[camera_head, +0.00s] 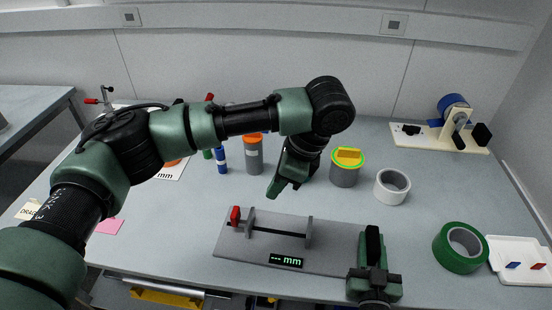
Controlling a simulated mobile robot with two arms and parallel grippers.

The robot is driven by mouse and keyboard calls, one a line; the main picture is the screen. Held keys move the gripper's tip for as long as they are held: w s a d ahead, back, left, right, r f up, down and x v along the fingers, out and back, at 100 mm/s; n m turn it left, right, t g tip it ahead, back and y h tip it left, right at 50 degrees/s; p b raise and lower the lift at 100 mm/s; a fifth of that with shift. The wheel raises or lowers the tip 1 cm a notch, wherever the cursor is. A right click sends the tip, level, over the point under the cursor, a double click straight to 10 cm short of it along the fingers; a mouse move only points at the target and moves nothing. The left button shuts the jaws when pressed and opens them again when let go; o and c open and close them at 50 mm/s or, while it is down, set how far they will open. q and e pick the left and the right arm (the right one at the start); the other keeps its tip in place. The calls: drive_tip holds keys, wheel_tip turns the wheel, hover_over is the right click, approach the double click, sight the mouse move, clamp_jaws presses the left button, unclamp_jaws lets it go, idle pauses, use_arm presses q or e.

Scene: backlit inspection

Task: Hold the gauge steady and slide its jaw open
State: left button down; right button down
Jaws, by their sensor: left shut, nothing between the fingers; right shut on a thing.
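The gauge (335,260) is a grey plate lying on the table at front centre. It carries a dark rail (275,231), a red knob (235,214) at the rail's left end, a grey upright jaw (309,232) at its right, and a display (286,262) reading "--- mm". My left gripper (273,193) is shut and empty, hanging behind and above the middle of the rail, apart from the knob. My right gripper (372,240) is shut at the plate's right end, which it appears to grip; its body hides the contact.
Behind stand a grey can with an orange lid (254,155) and a grey can with a yellow block (345,170). White tape (392,187) and green tape (460,247) lie to the right, near a white tray (515,276).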

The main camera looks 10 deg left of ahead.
drive_tip(key=shift+f, duration=0.3)
drive_tip(key=c, duration=1)
unclamp_jaws()
drive_tip(key=shift+c, duration=0.2)
drive_tip(key=shift+r, duration=0.1)
drive_tip(key=shift+r, duration=0.1)
